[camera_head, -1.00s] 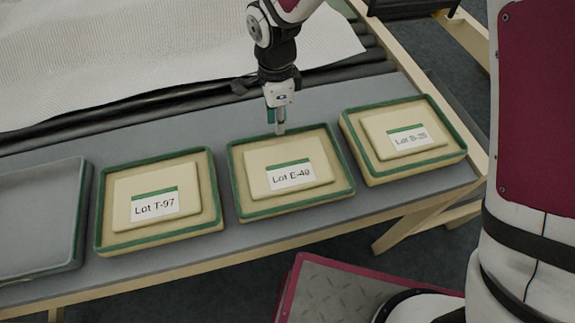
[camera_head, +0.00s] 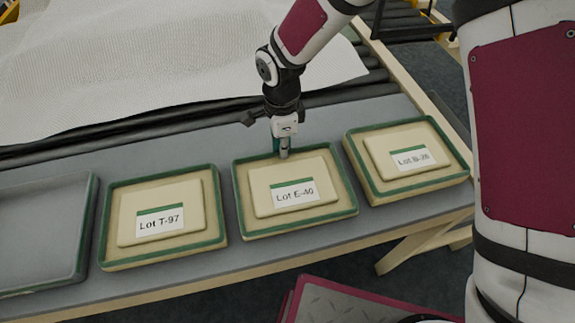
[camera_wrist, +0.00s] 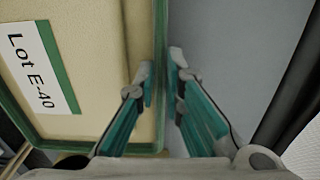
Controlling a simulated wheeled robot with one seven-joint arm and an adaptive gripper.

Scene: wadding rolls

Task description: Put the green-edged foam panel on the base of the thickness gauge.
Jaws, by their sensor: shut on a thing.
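The green-rimmed, cream, tray-like piece labelled Lot E-40 (camera_head: 240,205) lies on the grey table, with a smaller raised cream block inside its rim. My gripper (camera_head: 284,154) points down at its far edge. In the wrist view my gripper (camera_wrist: 163,78) has one finger inside and one outside the green rim of this piece (camera_wrist: 100,90), and is shut on that rim. Two similar green-rimmed pieces lie beside it, Lot T-97 (camera_head: 113,210) at left and one with a Lot B label (camera_head: 360,165) at right. I cannot tell which is the task's panel. No thickness gauge is in view.
An empty grey tray (camera_head: 45,235) with a green edge sits at far left. A white textured sheet (camera_head: 150,65) lies over dark rollers (camera_head: 120,137) behind the grey table (camera_head: 330,118). The pieces stand close together with narrow gaps.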

